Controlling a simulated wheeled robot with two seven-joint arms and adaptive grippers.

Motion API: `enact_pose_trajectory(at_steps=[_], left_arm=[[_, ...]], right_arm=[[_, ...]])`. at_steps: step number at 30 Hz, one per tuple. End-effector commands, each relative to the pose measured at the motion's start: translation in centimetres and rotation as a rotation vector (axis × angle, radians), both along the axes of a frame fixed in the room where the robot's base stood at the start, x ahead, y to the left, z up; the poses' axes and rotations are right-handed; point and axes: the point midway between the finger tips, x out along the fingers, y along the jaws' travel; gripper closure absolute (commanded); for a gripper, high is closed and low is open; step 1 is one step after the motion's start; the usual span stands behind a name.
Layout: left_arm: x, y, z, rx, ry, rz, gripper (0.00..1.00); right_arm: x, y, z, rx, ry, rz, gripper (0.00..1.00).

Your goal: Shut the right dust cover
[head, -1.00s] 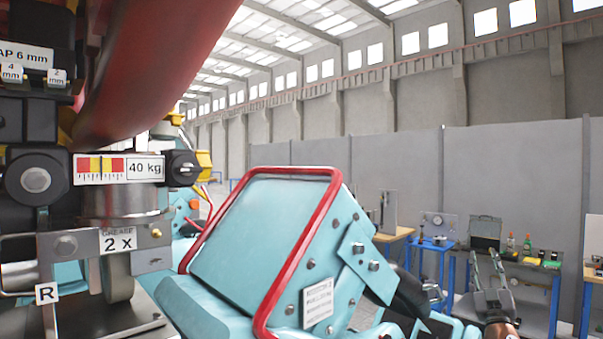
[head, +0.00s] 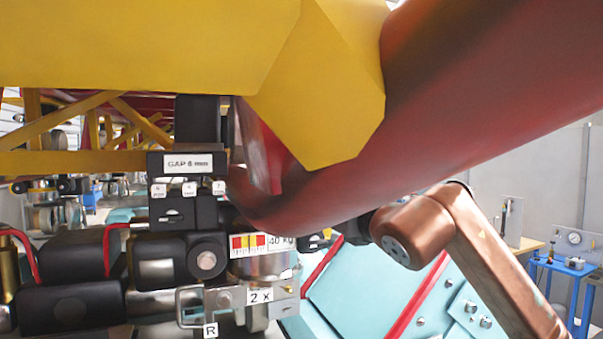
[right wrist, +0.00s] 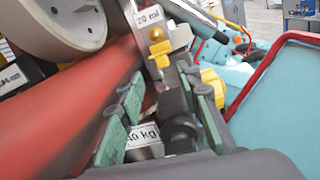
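The wheel unit marked R (head: 210,330) hangs under the big red tube in the head view. It has a black block with a round knob (head: 207,261), a red-yellow scale beside a 40 kg label and a silver cylinder (head: 262,268). I cannot tell for sure which part is the right dust cover. Contact cannot be told. In the head view it is mostly hidden behind the red tube. My left gripper is not in view.
The red tube (head: 470,110) and a yellow beam (head: 150,45) crowd the space above the unit. A turquoise body with a red rim (head: 420,295) stands close on the right. A blue workbench (head: 570,268) is farther back.

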Motion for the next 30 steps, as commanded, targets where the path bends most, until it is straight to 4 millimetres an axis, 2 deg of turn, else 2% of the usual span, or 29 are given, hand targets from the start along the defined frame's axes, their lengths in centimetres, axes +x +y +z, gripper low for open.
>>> enact_pose_trajectory(at_steps=[1, 3, 6, 19, 24, 30], left_arm=[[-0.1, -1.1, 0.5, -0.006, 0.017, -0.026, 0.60], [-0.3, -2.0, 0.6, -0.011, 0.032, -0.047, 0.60], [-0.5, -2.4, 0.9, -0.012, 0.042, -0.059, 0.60], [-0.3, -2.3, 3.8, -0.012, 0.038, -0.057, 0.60], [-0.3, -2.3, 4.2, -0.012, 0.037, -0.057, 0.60], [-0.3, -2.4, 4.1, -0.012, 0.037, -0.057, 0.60]], right_arm=[[0.0, 0.2, 0.3, -0.047, -0.004, -0.029, 0.68], [0.3, 0.2, -0.1, -0.087, -0.004, -0.058, 0.68], [0.9, 0.5, -0.4, -0.109, -0.003, -0.072, 0.68], [6.7, 2.4, -0.3, -0.107, -0.002, -0.070, 0.68], [7.7, 2.7, -0.5, -0.107, -0.002, -0.069, 0.68], [7.8, 2.7, -0.6, -0.107, -0.002, -0.069, 0.68]])
